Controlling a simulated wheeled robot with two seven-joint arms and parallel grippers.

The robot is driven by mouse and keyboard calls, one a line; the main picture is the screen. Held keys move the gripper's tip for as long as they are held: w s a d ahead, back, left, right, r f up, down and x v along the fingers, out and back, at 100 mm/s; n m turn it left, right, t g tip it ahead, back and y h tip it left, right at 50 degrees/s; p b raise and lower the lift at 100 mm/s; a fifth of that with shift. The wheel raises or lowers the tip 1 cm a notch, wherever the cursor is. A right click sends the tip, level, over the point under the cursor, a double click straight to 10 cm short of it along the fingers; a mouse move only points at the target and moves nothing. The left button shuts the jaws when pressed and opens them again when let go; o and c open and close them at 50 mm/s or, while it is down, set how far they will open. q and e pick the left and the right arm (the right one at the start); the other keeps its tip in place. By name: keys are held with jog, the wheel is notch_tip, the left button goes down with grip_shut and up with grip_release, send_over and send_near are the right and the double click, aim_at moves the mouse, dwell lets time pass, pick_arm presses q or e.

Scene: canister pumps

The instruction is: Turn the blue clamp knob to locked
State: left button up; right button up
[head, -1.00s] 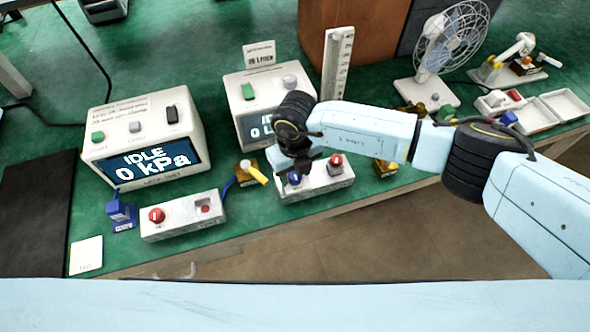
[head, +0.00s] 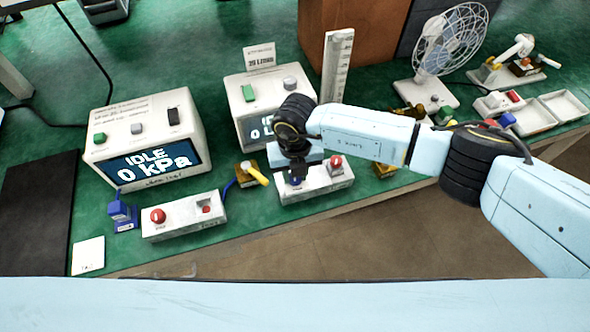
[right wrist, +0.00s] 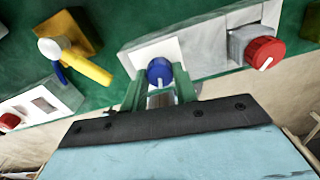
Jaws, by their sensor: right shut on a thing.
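The blue clamp knob (right wrist: 159,71) is on a white plate at the left part of a grey control box (right wrist: 205,50). A white pointer line on the knob points down and slightly right in the right wrist view. My right gripper (right wrist: 160,92) has its green fingers at either side of the knob and is shut on it. In the head view my right gripper (head: 296,174) is over the left end of the same box (head: 318,186) and mostly covers the knob. My left gripper is not in view.
A red knob (head: 335,161) is on the same box, right of the blue one. A yellow-handled valve (head: 254,174) stands close on its left. Behind are a console (head: 250,80) and a ruler (head: 337,62). A second console reads IDLE 0 kPa (head: 150,160).

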jog(key=m+p, duration=0.1)
jog(key=m, duration=0.3)
jog(key=shift+r, duration=0.15)
jog(key=m+p, duration=0.1)
jog(key=m, duration=0.2)
jog(key=shift+m+p, duration=0.3)
jog(key=shift+p, duration=0.05)
jog(key=m+p, duration=0.1)
jog(key=m, duration=0.2)
jog(key=shift+p, duration=0.35)
jog(key=shift+w+m+p, duration=0.1)
jog(key=shift+m+p, duration=0.65)
jog(key=shift+m, duration=1.35)
jog(key=o, duration=1)
jog(key=shift+c, duration=0.2)
